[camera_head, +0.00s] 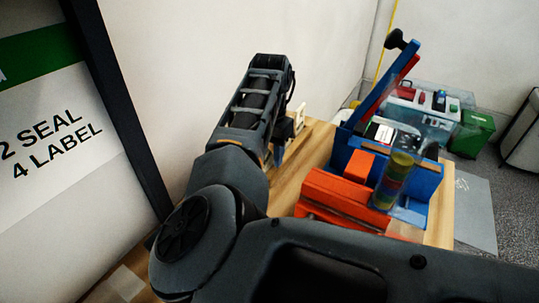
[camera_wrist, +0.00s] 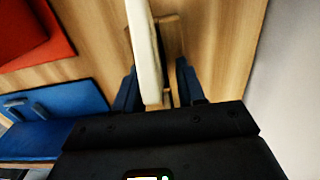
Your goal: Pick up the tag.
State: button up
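A flat cream piece that looks like the tag (camera_wrist: 146,50) shows in the wrist view, standing edge-on at a small wooden stand (camera_wrist: 170,40) on the wooden table. My gripper (camera_wrist: 157,68) is open, with one dark blue finger on each side of the tag. The left finger is close to the tag; a wider gap shows on the right. I cannot tell whether either finger touches it. In the head view the tag (camera_head: 298,117) shows partly beside my wrist, and the fingertips of my gripper (camera_head: 279,155) are mostly hidden by the arm.
An orange-red block (camera_head: 338,197) and a blue fixture (camera_head: 425,180) with a raised lever (camera_head: 371,80) stand right of my gripper. A banded cylinder (camera_head: 392,182) stands by them. A clear bin (camera_head: 425,110) is behind. A pale wall (camera_wrist: 295,90) is close on the wrist view's right.

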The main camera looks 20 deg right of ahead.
aim_at(270, 151)
jog(key=shift+f, duration=0.2)
jog(key=shift+c, duration=0.4)
grip_shut()
jog(key=shift+r, duration=0.1)
notch_tip(270, 151, up, 18)
jog(key=b, duration=0.1)
dwell(0.4)
